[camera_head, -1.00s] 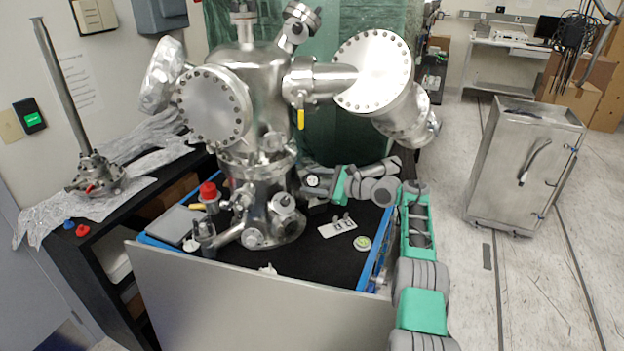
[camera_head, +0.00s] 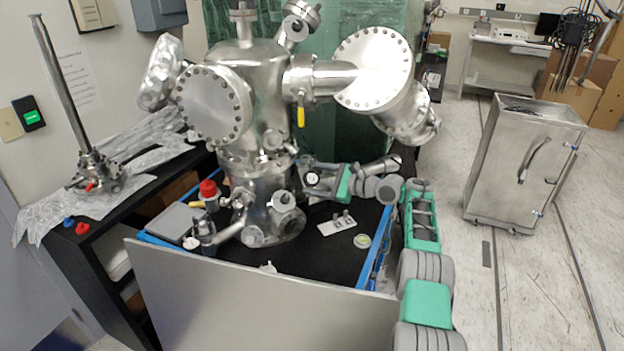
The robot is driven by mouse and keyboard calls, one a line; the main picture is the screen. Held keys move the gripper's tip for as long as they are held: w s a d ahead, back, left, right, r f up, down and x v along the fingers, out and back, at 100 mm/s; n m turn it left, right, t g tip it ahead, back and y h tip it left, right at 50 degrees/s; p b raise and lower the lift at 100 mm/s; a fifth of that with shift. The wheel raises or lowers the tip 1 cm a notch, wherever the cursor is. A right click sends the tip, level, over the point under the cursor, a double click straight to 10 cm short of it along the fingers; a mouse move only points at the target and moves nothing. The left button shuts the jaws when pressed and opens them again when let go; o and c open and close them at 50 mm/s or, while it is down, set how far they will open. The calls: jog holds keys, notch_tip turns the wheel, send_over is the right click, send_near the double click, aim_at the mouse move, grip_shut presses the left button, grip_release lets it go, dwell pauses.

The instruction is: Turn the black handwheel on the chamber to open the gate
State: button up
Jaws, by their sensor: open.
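The steel chamber (camera_head: 250,110) stands on a black-topped cart, with round bolted flanges and a yellow-handled valve (camera_head: 300,116). A small round piece with a dark rim and pale face (camera_head: 312,179) shows at its lower right side; it may be the black handwheel, but I cannot be sure. My grey and green arm rises at the right of the cart and bends left towards the chamber. My gripper (camera_head: 318,172) is at its left end, close beside the round piece. It is open; its fingers are small and hard to make out, and I cannot tell whether they touch anything.
The cart top (camera_head: 320,255) carries a small pale plate (camera_head: 337,227), a round tin (camera_head: 362,241) and a red-capped bottle (camera_head: 208,192). A grey panel (camera_head: 250,300) closes its front. A steel cabinet (camera_head: 525,165) stands apart at right, with open floor between.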

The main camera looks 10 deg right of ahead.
jog(key=b+v, duration=0.1)
jog(key=v, duration=0.5)
jog(key=shift+s+d+r, duration=0.2)
jog(key=shift+s+d, duration=0.05)
